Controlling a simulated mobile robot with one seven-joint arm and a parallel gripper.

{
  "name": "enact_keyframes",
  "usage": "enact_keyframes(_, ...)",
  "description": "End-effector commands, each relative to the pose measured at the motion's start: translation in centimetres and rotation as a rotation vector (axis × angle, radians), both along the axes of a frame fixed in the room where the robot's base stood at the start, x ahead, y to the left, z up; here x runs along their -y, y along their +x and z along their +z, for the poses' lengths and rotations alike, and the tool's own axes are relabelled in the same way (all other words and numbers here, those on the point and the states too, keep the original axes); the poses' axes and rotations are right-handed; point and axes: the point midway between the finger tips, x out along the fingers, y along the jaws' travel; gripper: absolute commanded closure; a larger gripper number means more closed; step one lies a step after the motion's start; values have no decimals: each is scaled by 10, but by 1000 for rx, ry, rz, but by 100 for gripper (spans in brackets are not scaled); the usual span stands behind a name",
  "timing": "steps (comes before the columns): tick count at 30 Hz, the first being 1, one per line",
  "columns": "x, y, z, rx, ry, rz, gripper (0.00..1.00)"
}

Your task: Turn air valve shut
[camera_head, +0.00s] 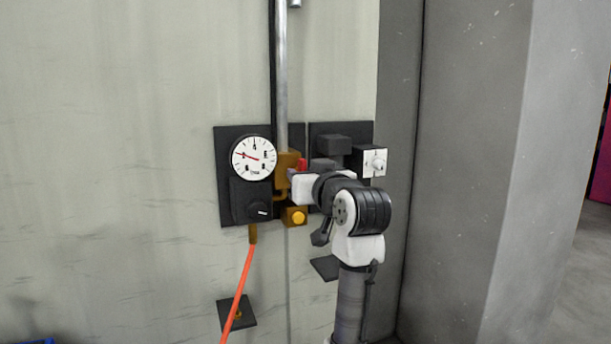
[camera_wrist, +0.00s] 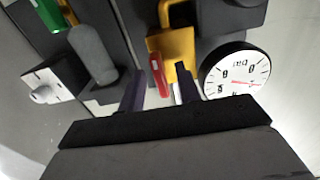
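The air valve has a brass-yellow body (camera_head: 287,168) on a vertical metal pipe, with a small red handle (camera_head: 302,165). In the wrist view the yellow body (camera_wrist: 177,48) stands just beyond the red handle (camera_wrist: 158,76). My gripper (camera_wrist: 160,74) is open, with its two dark fingers on either side of the red handle. Gaps show between handle and fingers, so it does not look clamped. In the head view my white hand is close to the valve from the right, and its fingertips are hidden.
A round pressure gauge (camera_head: 254,158) sits left of the valve, close to one finger in the wrist view (camera_wrist: 234,72). A white switch box (camera_head: 375,162) is on the right. An orange hose (camera_head: 238,285) hangs below. The wall (camera_head: 110,170) at left is bare.

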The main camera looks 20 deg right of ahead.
Motion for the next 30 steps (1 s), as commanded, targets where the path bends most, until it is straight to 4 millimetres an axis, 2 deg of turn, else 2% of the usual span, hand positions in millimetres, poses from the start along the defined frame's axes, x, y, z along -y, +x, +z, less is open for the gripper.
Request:
enact_keyframes(6,0,-1,0,2,-1,0,66)
enact_keyframes(10,1,-11,-1,4,-1,-2,66)
enact_keyframes(14,2,-35,-2,6,-3,-2,66)
enact_keyframes(24,4,-110,-2,5,-3,-3,66)
enact_keyframes(30,5,-134,0,2,-1,-1,66)
